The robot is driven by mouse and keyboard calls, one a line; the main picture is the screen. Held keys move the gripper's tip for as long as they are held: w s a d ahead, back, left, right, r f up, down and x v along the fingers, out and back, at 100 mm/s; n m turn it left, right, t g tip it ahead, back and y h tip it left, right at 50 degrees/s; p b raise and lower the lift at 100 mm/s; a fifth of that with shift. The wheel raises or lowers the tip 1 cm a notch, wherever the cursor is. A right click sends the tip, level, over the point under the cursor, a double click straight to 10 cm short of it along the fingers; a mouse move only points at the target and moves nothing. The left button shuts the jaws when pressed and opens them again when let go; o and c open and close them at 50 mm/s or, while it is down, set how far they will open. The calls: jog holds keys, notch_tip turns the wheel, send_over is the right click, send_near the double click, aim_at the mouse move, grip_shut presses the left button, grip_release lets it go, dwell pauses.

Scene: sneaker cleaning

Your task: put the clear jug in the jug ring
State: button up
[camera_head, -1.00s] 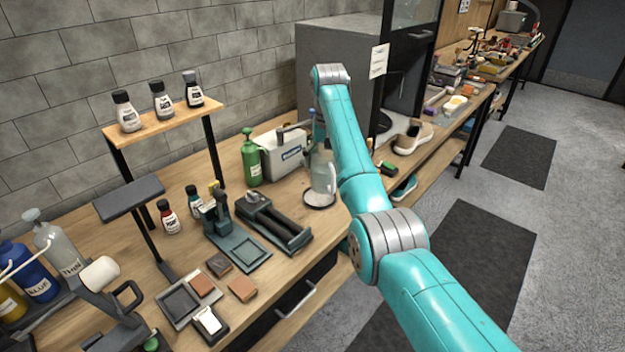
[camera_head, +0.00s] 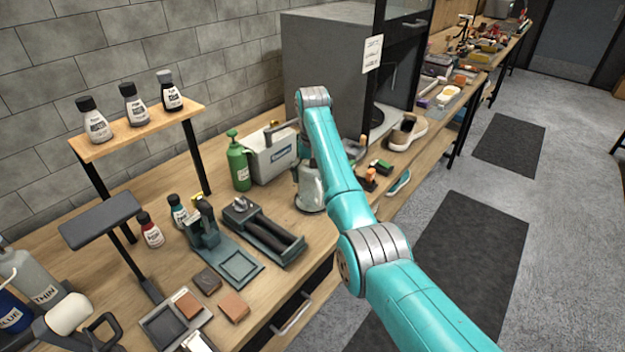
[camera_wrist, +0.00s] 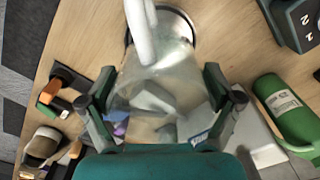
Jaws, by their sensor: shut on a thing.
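The clear jug (camera_wrist: 160,88) is see-through with a pale handle (camera_wrist: 140,28). In the wrist view my gripper (camera_wrist: 160,94) is shut on it, with one dark green finger on each side. In the head view the jug (camera_head: 309,190) stands low over the bench, partly behind my arm, and my gripper is mostly hidden there. The jug ring (camera_wrist: 190,24) is a dark round rim, partly covered by the jug. The jug's base is at the ring, but I cannot tell whether it rests fully inside.
A green bottle (camera_head: 238,165) and a grey-white box (camera_head: 270,155) stand left of the jug. A dark tray (camera_head: 262,232) lies in front to the left. A large grey cabinet (camera_head: 325,75) stands behind.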

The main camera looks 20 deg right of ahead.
jog(key=shift+f, duration=0.85)
jog(key=o, duration=0.9)
jog(key=shift+f, duration=0.1)
notch_tip(320, 180, up, 12)
jog(key=shift+r, duration=0.15)
